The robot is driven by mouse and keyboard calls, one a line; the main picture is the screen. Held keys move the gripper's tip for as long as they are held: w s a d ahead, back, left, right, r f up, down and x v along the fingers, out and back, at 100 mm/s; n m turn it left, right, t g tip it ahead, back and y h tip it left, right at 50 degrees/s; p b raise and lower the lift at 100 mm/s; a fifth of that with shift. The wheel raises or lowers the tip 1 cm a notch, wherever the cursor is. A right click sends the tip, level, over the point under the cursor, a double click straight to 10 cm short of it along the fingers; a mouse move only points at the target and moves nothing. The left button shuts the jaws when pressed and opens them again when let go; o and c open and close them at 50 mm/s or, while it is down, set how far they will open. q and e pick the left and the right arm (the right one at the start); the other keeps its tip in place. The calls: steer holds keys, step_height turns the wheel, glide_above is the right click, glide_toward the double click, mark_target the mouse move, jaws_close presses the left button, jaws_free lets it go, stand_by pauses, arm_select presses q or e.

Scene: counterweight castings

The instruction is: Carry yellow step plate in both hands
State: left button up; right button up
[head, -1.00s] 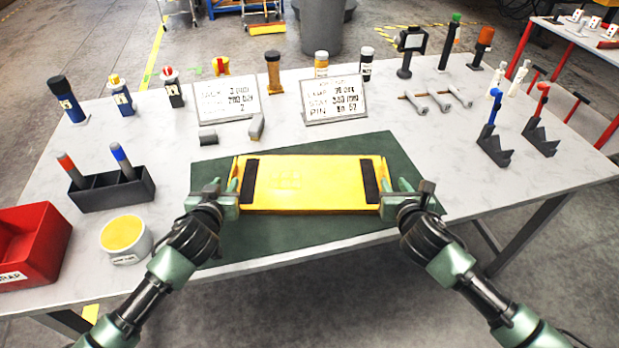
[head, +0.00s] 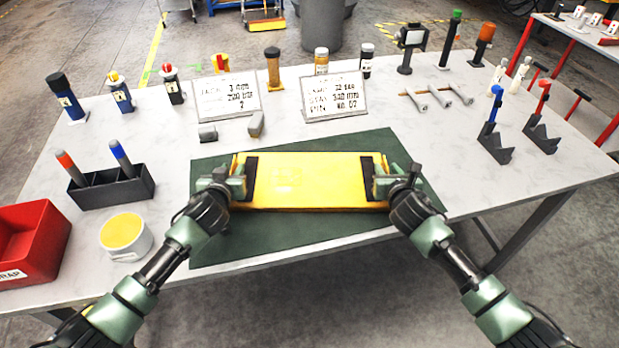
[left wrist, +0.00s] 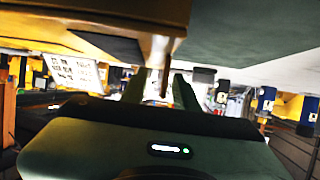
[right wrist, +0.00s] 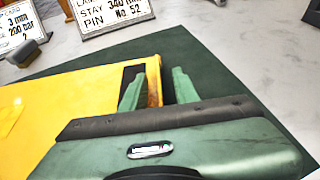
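The yellow step plate (head: 310,180) lies flat on the green mat (head: 220,245), with a dark strip near each short end. My left gripper (head: 238,184) is at its left end and my right gripper (head: 384,184) at its right end. In the right wrist view, the fingers are apart, with the plate's yellow edge (right wrist: 154,78) between them and a gap beside the outer finger. In the left wrist view, the fingers are also apart at the plate's end (left wrist: 160,45); contact there is hard to tell.
Two sign cards (head: 335,98) and small grey blocks (head: 256,124) stand behind the mat. A dark holder with markers (head: 112,188), a yellow-topped tub (head: 125,238) and a red bin (head: 30,240) are at left. Blue- and red-topped tools (head: 490,140) stand at right.

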arm_select(q)
jaws_close()
arm_select(e)
jaws_close()
steer(key=shift+f, duration=0.1)
stand_by(0.9)
